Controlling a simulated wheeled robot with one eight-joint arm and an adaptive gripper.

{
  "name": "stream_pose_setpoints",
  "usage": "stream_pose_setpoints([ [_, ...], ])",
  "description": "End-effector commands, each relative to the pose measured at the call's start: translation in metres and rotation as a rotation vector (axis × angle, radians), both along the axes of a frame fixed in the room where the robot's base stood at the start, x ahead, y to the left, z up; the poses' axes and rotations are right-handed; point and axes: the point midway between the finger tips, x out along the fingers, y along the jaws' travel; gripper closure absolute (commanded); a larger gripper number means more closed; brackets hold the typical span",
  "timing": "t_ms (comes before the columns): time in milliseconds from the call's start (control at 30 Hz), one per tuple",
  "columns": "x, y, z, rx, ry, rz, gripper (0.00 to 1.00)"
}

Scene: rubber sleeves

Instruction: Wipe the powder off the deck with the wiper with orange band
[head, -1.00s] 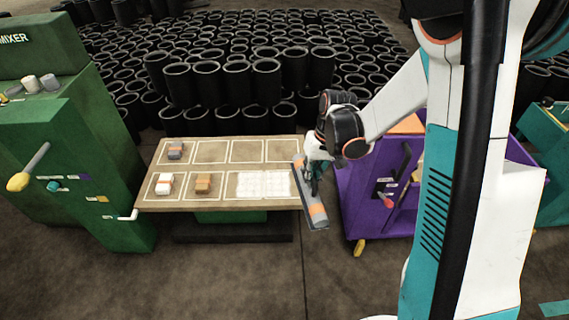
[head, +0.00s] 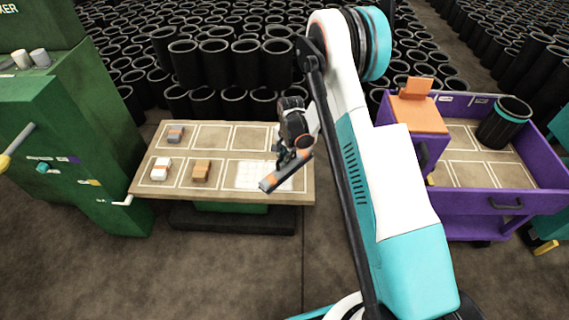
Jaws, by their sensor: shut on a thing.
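The deck (head: 140,186) is a tan board with pale outlined cells. White powder (head: 248,178) covers the front cell toward its right end. My gripper (head: 287,163) is shut on the grey wiper with orange band (head: 269,183). The wiper lies aslant over the right part of the powder patch and hides some of it. I cannot tell whether it touches the deck. The fingertips are partly hidden by the wrist.
A green machine (head: 60,130) stands left, a purple cart (head: 480,205) right. Black sleeves (head: 215,62) stand behind.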

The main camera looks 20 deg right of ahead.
Motion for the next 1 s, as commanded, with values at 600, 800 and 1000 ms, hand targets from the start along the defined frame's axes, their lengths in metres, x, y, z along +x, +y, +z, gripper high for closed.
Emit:
stream_pose_setpoints([
  [600,0.014,0.001,-0.062,-0.008,0.017,-0.163,1.00],
  [800,0.014,0.001,-0.082,-0.008,0.017,-0.162,1.00],
  [1000,0.014,0.001,-0.088,-0.008,0.017,-0.161,1.00],
])
